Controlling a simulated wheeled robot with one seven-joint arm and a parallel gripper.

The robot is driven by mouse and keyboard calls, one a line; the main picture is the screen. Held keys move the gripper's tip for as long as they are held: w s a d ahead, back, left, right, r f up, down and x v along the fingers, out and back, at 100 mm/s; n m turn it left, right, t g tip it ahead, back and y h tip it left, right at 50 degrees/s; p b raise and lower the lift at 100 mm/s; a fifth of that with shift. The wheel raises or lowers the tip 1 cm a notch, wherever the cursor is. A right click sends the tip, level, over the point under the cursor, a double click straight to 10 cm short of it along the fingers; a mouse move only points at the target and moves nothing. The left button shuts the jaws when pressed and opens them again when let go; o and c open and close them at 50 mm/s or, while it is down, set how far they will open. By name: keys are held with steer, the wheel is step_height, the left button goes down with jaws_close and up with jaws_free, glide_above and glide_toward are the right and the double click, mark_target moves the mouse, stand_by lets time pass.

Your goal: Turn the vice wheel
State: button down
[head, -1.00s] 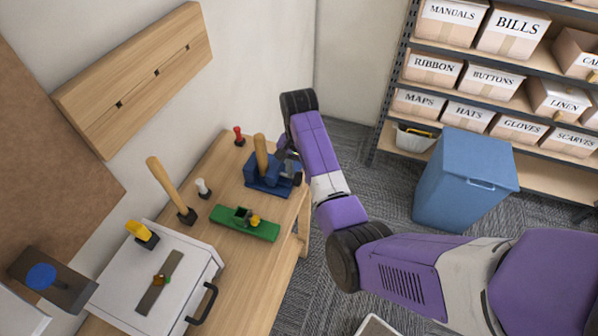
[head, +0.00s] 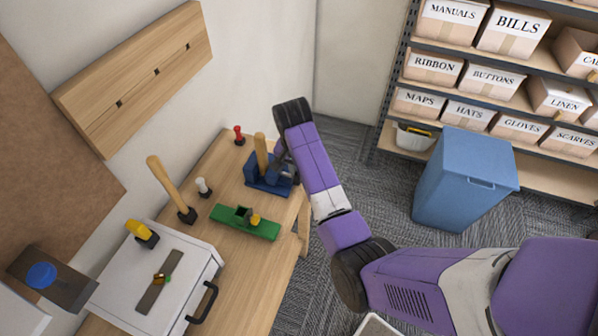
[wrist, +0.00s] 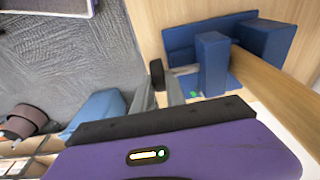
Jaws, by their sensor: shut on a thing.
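The blue vice (head: 262,186) stands on the wooden bench near its right edge. A wooden handle (head: 261,150) stands up between its jaws. In the wrist view the vice (wrist: 212,62) has a grey screw shaft ending in a small dark wheel (wrist: 157,73). My gripper (wrist: 160,84) is shut on this wheel, with its grey fingers on either side of it. In the head view my purple arm reaches the vice from the right and mostly hides the wheel and fingertips.
The bench (head: 240,295) also holds a green block tray (head: 232,224), a mallet (head: 170,190), red and white small tools and a white drawer case (head: 120,285). A blue bin (head: 465,185) and a shelf of labelled boxes stand at right.

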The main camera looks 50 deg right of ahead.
steer(key=h, duration=0.1)
steer(key=t+h, duration=0.1)
steer(key=h, duration=0.1)
steer(key=shift+s+a+b, duration=0.1)
steer(key=shift+a+b, duration=0.2)
steer(key=shift+b, duration=0.05)
steer(key=shift+a+t+h+b, duration=0.2)
steer(key=shift+t+h+b, duration=0.3)
steer(key=shift+h+b, duration=0.7)
steer(key=shift+h, duration=0.3)
steer(key=c, duration=1.4)
jaws_free()
steer(key=shift+o, duration=0.2)
steer(key=shift+s+r, duration=0.1)
steer(key=v, duration=0.7)
steer(key=shift+a+r+b, duration=0.2)
steer(key=shift+r+b, duration=0.1)
steer(key=shift+b, duration=0.15)
steer(key=shift+s, duration=0.1)
